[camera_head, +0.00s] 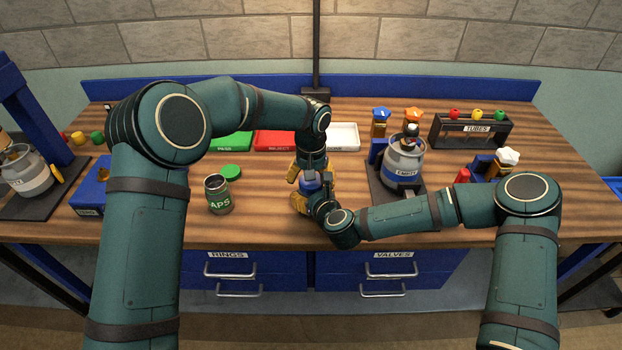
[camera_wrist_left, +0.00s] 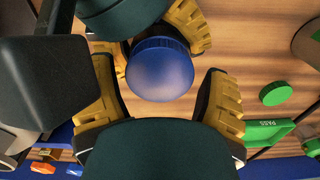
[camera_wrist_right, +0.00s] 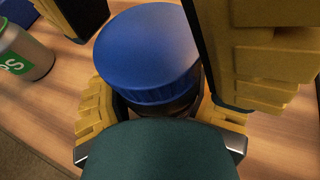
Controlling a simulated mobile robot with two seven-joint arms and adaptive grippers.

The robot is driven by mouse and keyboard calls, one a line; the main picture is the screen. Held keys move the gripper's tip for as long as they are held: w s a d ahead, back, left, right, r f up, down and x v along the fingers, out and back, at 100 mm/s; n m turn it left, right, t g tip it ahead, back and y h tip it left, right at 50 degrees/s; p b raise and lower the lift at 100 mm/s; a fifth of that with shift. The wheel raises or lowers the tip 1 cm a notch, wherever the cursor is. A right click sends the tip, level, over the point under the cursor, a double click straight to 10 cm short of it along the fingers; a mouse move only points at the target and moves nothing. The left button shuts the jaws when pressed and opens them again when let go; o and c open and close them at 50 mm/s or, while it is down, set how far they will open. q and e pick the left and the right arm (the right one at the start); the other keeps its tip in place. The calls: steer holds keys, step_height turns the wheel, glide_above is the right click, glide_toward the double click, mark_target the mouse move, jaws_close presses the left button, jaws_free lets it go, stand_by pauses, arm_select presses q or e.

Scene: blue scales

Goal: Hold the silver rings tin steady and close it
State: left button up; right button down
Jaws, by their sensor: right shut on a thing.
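A tin with a blue lid (camera_head: 309,186) stands on the bench, mostly hidden by my grippers. Its blue lid (camera_wrist_left: 160,70) shows from above in the left wrist view and sits on top of the tin in the right wrist view (camera_wrist_right: 147,50). The body below is dark and largely covered; no label shows. My right gripper (camera_wrist_right: 165,112) is shut on the tin's body below the lid. My left gripper (camera_wrist_left: 162,92) points down from above, open, its yellow fingers on either side of the lid with gaps between. I cannot tell whether the lid is fully seated.
A green-labelled tin (camera_head: 218,198) stands open left of my grippers, its green lid (camera_head: 231,172) lying behind. Green (camera_head: 233,141), red (camera_head: 274,140) and white trays (camera_head: 344,136) line the back. A grey canister (camera_head: 404,160) stands right. The front bench centre is mostly clear.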

stand_by(0.3)
arm_select(q)
steer(key=shift+r, duration=2.3)
steer(key=shift+o, duration=0.7)
steer(key=n, duration=0.2)
steer(key=r+n, duration=0.1)
steer(key=n, duration=0.1)
step_height(320, 180, up, 2)
steer(key=n, duration=0.7)
steer(key=shift+f, duration=4)
